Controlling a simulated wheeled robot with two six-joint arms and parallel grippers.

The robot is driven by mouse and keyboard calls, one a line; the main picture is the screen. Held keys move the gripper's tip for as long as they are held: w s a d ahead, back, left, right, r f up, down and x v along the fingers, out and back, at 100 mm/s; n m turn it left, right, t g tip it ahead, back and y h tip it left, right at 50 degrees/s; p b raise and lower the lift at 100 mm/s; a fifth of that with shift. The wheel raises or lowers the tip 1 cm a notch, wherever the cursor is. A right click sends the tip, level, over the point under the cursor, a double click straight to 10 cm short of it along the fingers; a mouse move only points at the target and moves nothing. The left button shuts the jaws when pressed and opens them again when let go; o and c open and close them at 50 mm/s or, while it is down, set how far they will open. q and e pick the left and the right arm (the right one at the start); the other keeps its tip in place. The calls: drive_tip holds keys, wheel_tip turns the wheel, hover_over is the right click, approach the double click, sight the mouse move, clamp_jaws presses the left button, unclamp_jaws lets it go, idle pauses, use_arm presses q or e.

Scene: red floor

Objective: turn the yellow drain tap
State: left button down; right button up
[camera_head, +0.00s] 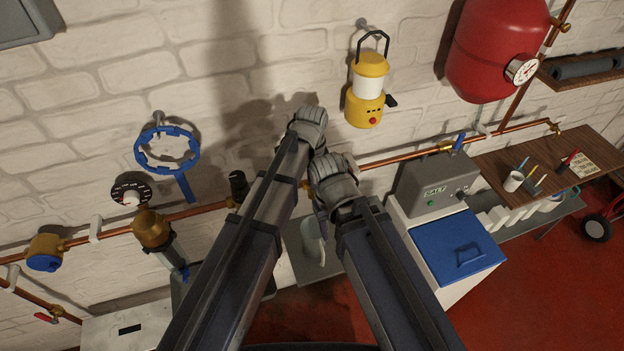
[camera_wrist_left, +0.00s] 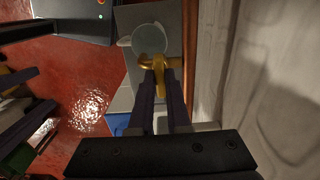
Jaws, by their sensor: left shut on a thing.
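The yellow drain tap (camera_wrist_left: 154,61) shows in the left wrist view as a brass-yellow handle, near the top middle. The two dark fingers of my left gripper (camera_wrist_left: 159,80) are shut on it. A pale round jug (camera_wrist_left: 150,40) is just beyond the tap in that view. The jug (camera_head: 313,240) also shows in the head view, partly behind my arms. My arm links cover the tap and my left gripper's fingers in the head view.
A copper pipe (camera_head: 400,154) runs along the white brick wall. A blue handwheel (camera_head: 167,150) and a yellow lantern (camera_head: 367,95) are on the wall. Red floor (camera_head: 540,300) is open at lower right.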

use_arm(q)
drive_tip(key=shift+n, duration=0.3)
drive_tip(key=n, duration=0.3)
drive_tip(key=shift+n, duration=2)
drive_tip(key=c, duration=0.9)
unclamp_jaws()
drive_tip(key=shift+r, duration=0.1)
